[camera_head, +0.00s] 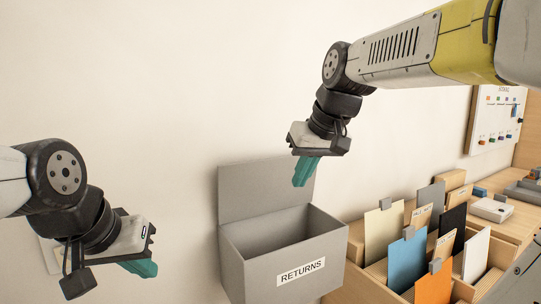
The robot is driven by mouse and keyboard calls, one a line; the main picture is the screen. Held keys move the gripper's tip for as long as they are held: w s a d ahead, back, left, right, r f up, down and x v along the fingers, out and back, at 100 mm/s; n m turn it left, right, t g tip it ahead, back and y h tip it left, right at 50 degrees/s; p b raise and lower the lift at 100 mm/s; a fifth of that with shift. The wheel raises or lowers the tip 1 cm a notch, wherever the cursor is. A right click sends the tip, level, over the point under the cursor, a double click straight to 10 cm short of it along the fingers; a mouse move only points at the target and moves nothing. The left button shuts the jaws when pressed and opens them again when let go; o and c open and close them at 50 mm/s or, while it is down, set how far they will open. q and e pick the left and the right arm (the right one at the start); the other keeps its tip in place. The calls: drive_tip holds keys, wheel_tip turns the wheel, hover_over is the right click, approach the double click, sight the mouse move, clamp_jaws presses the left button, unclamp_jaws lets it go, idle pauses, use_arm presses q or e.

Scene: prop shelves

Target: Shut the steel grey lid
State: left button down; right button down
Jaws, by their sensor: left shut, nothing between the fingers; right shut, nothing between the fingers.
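The steel grey lid (262,190) stands raised and open at the back of a grey box (259,272) with a "RETURNS" label on its front. The box's inside shows and looks empty. My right gripper (304,173) is shut, with nothing in its teal fingers. It hangs in front of the upper right part of the lid in the picture, above the box opening; I cannot tell whether it touches the lid. My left gripper (143,268) is shut and empty, to the left of the box and apart from it.
Right of the box is a wooden holder (352,291) with several upright coloured cards and folders. A pale device (491,209) lies on the wooden surface behind it. A board (496,118) with small coloured pieces hangs on the wall.

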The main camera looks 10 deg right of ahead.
drive_tip(key=w+d+r, duration=0.1)
drive_tip(key=w+r, duration=0.5)
drive_tip(key=w, duration=0.2)
wheel_tip(320, 180, up, 3)
drive_tip(key=n, duration=0.2)
hover_over(287, 165)
drive_tip(key=s+d, duration=0.2)
drive_tip(key=s, duration=0.1)
drive_tip(key=shift+g, duration=0.4)
drive_tip(key=x, duration=0.9)
drive_tip(key=shift+w+a+f, duration=0.1)
drive_tip(key=shift+w+a, duration=0.05)
drive_tip(key=shift+w, duration=0.05)
